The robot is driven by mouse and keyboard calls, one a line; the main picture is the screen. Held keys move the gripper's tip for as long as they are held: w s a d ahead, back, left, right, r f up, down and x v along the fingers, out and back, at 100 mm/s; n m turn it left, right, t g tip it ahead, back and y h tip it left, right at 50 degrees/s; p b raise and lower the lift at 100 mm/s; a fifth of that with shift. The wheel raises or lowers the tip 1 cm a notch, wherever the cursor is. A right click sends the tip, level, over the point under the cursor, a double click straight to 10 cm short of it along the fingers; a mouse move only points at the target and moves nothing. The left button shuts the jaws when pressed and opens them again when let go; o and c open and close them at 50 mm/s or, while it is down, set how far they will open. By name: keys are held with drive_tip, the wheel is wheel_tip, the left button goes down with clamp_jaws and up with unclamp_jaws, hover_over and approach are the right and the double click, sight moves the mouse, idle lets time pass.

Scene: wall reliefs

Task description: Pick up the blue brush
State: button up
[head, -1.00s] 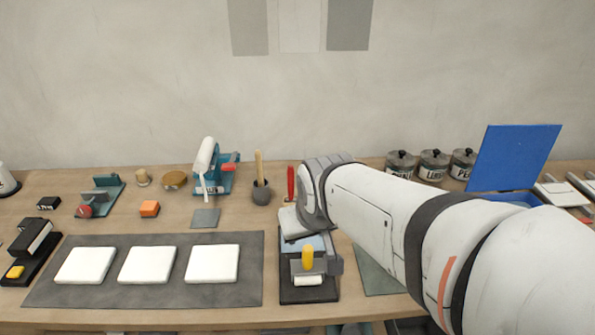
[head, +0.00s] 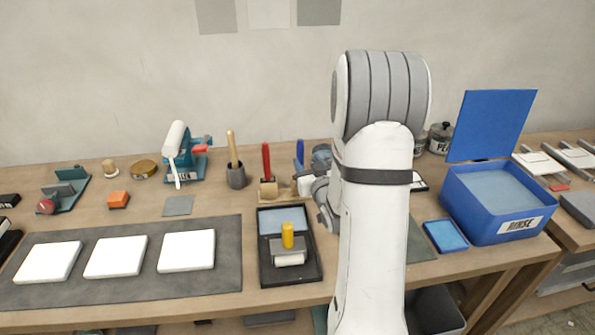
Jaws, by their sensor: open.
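The blue brush (head: 300,153) stands upright at the back of the table, only its blue handle clearly visible. It is right of a red-handled brush (head: 267,163), above a small wooden stand (head: 285,191). My gripper (head: 310,188) is partly in view just left of my forearm, close to the stand and below the blue handle. It is open and appears empty. My arm hides much of it, so I cannot tell whether it touches the brush.
A black tray (head: 265,272) with a yellow-handled roller (head: 288,240) lies in front. A mortar with a pestle (head: 235,173) stands left. A blue rinse bin (head: 505,205) and a blue pad (head: 446,235) are right. White tiles (head: 186,250) lie on a grey mat.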

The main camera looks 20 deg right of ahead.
sight(301, 152)
drive_tip(key=w+p, duration=0.1)
drive_tip(key=w, duration=0.1)
drive_tip(key=w+p, duration=0.1)
drive_tip(key=w, duration=0.2)
drive_tip(key=w+d+p, duration=0.1)
drive_tip(key=w, duration=0.1)
drive_tip(key=shift+w+f, duration=0.15)
drive_tip(key=shift+w, duration=0.2)
clamp_jaws()
